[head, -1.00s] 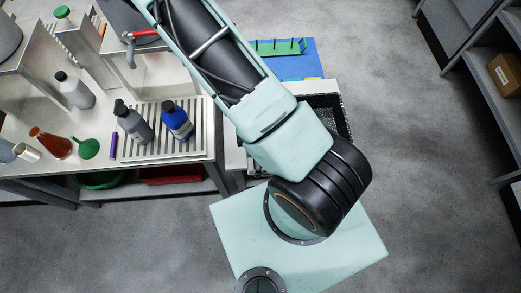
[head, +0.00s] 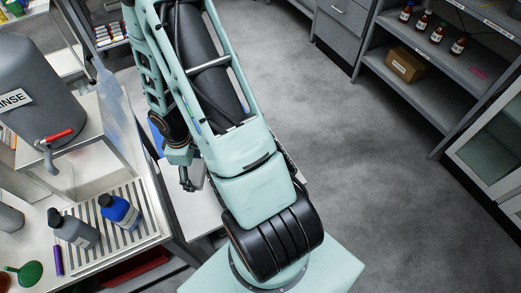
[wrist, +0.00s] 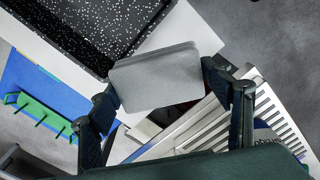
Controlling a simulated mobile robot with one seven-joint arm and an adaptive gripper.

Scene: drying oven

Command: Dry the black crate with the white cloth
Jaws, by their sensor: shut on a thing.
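The black crate (wrist: 100,28) lies at the upper left of the wrist view, on a white surface. White specks cover its inside; I cannot tell if they are water drops. My gripper (wrist: 160,83) is shut on the cloth (wrist: 153,70), which looks like a flat light-grey pad. The cloth's far edge is close to the crate's near wall, mostly outside the crate in the picture; whether they touch is unclear. In the head view my gripper (head: 187,180) shows small left of my arm, and my arm hides most of the crate.
A blue board (wrist: 35,85) with a green pegged rack (wrist: 40,115) lies beside the crate. A slatted metal drainer (head: 110,215) holds a grey bottle (head: 75,228) and a blue bottle (head: 120,212). A rinse tank (head: 40,95) stands behind. Open floor lies right, before shelves (head: 440,70).

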